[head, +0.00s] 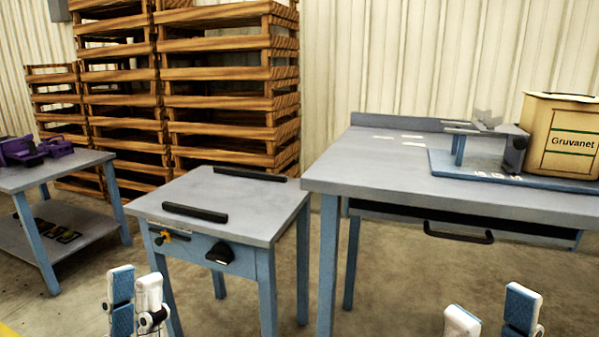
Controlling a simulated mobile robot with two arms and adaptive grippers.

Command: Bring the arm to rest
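My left gripper (135,288) is at the bottom left, in front of the small grey table (240,190). Its two white and blue fingers stand upright with a narrow gap between them, and nothing shows in it. My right gripper (491,309) is at the bottom right, in front of the larger workbench (375,180). Its fingers are spread apart and empty. Both grippers are cut off by the lower edge, so most of each arm is hidden.
The small table carries two black bars and a black knob (220,253). The workbench has a drawer handle (458,236) and a box marked Gruvanet (562,136). A side table (60,170) holds a purple object (35,149). Wooden crates (230,100) stand behind. Bare floor lies in front.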

